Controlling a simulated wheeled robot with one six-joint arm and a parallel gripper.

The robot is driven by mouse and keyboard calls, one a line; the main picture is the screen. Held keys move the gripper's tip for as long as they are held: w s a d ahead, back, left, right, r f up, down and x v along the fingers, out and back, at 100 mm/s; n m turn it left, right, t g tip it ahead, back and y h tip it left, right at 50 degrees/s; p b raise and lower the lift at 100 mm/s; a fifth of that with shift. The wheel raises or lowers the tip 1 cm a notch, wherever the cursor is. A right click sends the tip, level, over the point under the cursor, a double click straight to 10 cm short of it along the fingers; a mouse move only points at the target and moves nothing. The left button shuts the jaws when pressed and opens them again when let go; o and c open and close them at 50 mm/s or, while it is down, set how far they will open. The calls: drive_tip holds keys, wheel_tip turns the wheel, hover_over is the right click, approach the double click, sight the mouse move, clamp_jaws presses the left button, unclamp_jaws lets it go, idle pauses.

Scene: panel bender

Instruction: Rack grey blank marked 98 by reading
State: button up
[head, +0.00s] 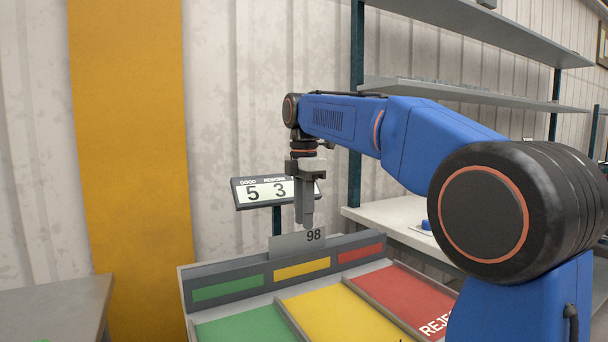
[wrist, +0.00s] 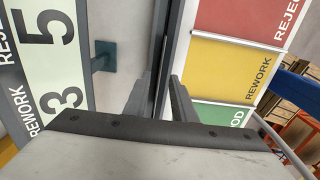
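The grey blank marked 98 (head: 290,243) stands upright behind the coloured label strip of the sorting rack (head: 262,279), near the yellow label. Its lower edge is hidden by the strip. My gripper (head: 304,224) points down right at the blank's top edge. In the wrist view my gripper (wrist: 161,80) shows its two fingers apart, with a gap between them. I cannot tell whether a finger touches the blank. A counter sign (head: 266,192) behind the gripper reads GOOD 5 and REWORK 3; its right part is hidden by the gripper.
Green (head: 245,326), yellow (head: 340,315) and red (head: 405,295) trays lie in front of the strip. The wrist view shows the yellow one marked REWORK. A grey table (head: 50,305) stands at left. Shelves (head: 470,95) are at right behind my arm. A yellow post (head: 130,130) stands behind.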

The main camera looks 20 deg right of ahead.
wheel_tip(320, 180, up, 12)
idle(0.4)
idle(0.3)
